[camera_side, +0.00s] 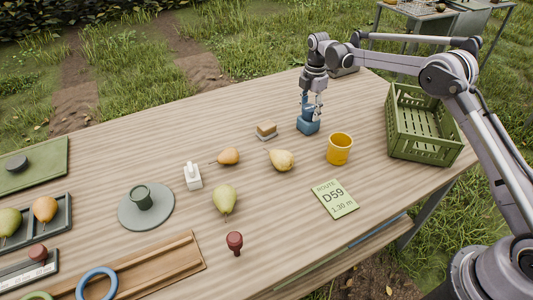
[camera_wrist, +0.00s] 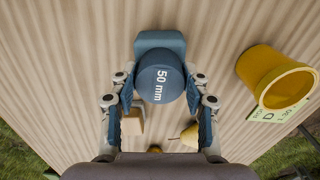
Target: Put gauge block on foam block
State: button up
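The gauge block (camera_wrist: 160,82) is blue with a round top marked "50 mm" and a wider squared base. In the side view the gauge block (camera_side: 308,126) appears to stand on the table under my gripper (camera_side: 310,104). In the wrist view my gripper (camera_wrist: 160,92) has a finger on each side of the round top, very close to it. I cannot tell whether the fingers touch it. The likely foam block (camera_side: 266,128) is a small tan block on a thin grey base, left of the gauge block. It shows partly behind the left finger in the wrist view (camera_wrist: 133,122).
A yellow cup (camera_side: 339,149) stands right of the gauge block, with a green crate (camera_side: 424,145) farther right. Bare table lies between the gauge block and the tan block.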

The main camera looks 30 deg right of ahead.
aim_at(311, 108)
jog(key=o, duration=0.3)
jog(key=shift+r, duration=0.1)
jog(key=s+a+r+m+t, duration=0.1)
jog(key=s+r+m, duration=0.15)
jog(key=r, duration=0.75)
jog(key=s+r+m+t, duration=0.15)
jog(key=s+r, duration=0.25)
jog(key=r, duration=0.6)
jog(key=s+a+r+m+t, duration=0.1)
jog(key=s+a+m+t, duration=0.15)
jog(key=s+m, duration=1.15)
jog(key=s+f+t, duration=0.1)
jog(key=s+f, duration=0.2)
jog(key=s, duration=0.4)
jog(key=s+f+m+t, duration=0.1)
jog(key=s+f, duration=0.3)
jog(key=s, duration=0.3)
jog(key=shift+s+d, duration=0.15)
jog(key=shift+d, duration=0.1)
